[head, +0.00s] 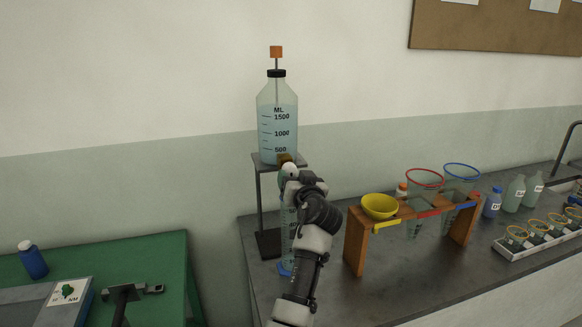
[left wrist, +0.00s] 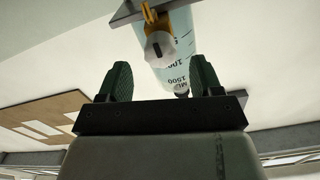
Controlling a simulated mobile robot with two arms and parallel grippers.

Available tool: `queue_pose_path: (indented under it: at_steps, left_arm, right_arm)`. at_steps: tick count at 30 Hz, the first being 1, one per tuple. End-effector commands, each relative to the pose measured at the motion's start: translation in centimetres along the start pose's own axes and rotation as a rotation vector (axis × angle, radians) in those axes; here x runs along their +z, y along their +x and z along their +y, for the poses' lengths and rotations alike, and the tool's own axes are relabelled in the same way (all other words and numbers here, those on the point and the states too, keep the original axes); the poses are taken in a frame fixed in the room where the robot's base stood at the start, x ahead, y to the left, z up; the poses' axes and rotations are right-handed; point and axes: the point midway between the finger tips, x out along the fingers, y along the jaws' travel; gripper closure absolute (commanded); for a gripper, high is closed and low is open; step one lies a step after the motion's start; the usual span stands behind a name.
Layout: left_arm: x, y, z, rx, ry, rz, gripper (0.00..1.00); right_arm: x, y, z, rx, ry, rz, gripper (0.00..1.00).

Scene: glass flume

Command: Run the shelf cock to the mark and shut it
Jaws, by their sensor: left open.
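A clear bottle (head: 278,112) of pale blue liquid, marked in ML, stands on a small raised shelf (head: 262,162). Its brass-coloured cock (head: 285,157) is low at the front, partly hidden by my left gripper (head: 288,169). In the left wrist view the cock (left wrist: 149,14) has a pale grey knob (left wrist: 160,49) in front of the bottle (left wrist: 180,62). My left gripper (left wrist: 159,80) is open, its dark fingers apart on either side of the knob's line, with nothing between them. Below the shelf stands a measuring cylinder (head: 286,222), mostly hidden by my arm; its level and mark are unreadable.
A wooden rack (head: 356,240) with a yellow bowl (head: 380,205) and red-rimmed (head: 425,177) and blue-rimmed (head: 462,170) funnels stands close right of my arm. Bottles and a white tray (head: 518,250) are further right. A green table (head: 160,262) is at left.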

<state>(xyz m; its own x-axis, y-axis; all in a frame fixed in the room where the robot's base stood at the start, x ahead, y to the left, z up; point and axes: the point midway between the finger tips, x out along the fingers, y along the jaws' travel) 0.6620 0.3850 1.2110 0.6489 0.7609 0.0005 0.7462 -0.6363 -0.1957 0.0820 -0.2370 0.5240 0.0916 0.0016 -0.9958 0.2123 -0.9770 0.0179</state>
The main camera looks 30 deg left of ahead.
Motion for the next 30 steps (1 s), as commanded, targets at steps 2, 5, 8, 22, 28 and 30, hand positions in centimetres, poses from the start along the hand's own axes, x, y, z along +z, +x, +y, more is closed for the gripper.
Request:
queue_pose_path:
  at_steps: [2,5,8,22,28,30]
  left_arm:
    - [-0.3,1.6,-0.1,-0.001,0.003,-0.001,0.35]
    - [-0.2,2.9,-0.1,0.0,0.002,-0.001,0.35]
    - [-0.1,3.8,0.0,0.0,0.001,-0.001,0.35]
    - [0.1,4.4,0.0,0.001,0.0,-0.001,0.46]
    - [0.1,4.4,0.0,0.001,0.0,-0.001,0.76]
    - [0.1,4.4,0.0,0.001,0.0,-0.001,0.83]
  right_arm:
    - [-0.1,-0.8,0.0,0.0,0.0,0.0,0.57]
    - [-0.1,-1.1,0.0,-0.001,-0.001,0.0,0.57]
    - [-0.1,-1.4,0.0,-0.001,-0.001,0.0,0.57]
    - [-0.2,-1.4,-0.1,-0.002,-0.002,0.0,0.57]
    - [-0.2,-1.4,-0.2,-0.003,-0.001,0.0,0.57]
    - [-0.2,-1.4,-0.2,-0.004,-0.001,0.0,0.57]
